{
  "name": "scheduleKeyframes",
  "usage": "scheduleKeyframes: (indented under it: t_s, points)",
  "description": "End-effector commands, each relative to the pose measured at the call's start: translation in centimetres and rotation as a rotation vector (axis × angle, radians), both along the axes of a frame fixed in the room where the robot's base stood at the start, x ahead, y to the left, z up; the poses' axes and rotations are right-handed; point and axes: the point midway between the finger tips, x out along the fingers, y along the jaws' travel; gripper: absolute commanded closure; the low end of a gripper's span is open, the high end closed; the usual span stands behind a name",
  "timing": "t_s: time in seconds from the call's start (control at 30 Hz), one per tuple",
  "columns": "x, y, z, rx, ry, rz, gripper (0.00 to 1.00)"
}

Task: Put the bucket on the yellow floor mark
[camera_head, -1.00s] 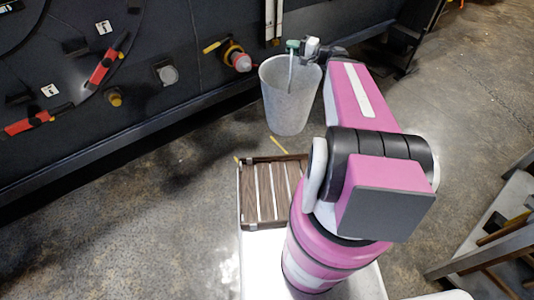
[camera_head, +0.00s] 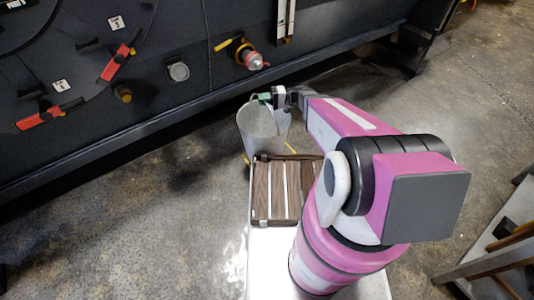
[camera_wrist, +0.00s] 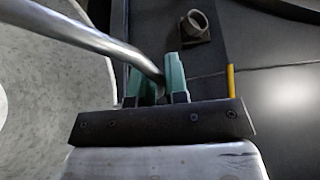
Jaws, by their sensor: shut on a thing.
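The grey bucket (camera_head: 258,128) is upright just beyond the wooden rack on my base, in front of the black machine. My gripper (camera_head: 266,97) is at the bucket's top right rim. In the wrist view the green fingers of my gripper (camera_wrist: 157,82) are shut on the bucket's metal handle (camera_wrist: 95,38), and the bucket's pale inside (camera_wrist: 40,85) fills the left. Small bits of yellow marking (camera_head: 246,158) show on the floor beside the bucket's lower left and at its right. Most of the mark is hidden, and I cannot tell whether the bucket's bottom touches the floor.
The black machine (camera_head: 190,110) with red-handled latches (camera_head: 118,62) and a round knob (camera_head: 250,57) runs along the back. The slatted wooden rack (camera_head: 285,190) is close in front of the bucket. A bench (camera_head: 495,250) stands at the right. Floor at the left is clear.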

Motion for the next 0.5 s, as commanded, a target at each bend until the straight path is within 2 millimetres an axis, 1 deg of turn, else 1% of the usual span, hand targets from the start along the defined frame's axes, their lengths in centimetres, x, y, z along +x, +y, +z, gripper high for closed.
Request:
scheduleKeyframes:
  t_s: [0.03,0.13,0.27,0.37,0.5]
  points:
    - [-0.2,0.4,-0.6,0.005,0.003,0.017,1.00]
    - [-0.4,0.9,-1.2,0.009,0.004,0.037,1.00]
    - [0.1,0.9,-1.8,0.010,0.003,0.043,1.00]
    - [1.2,0.7,-2.5,0.010,0.003,0.042,1.00]
    - [3.4,0.2,-3.8,0.011,0.003,0.042,1.00]
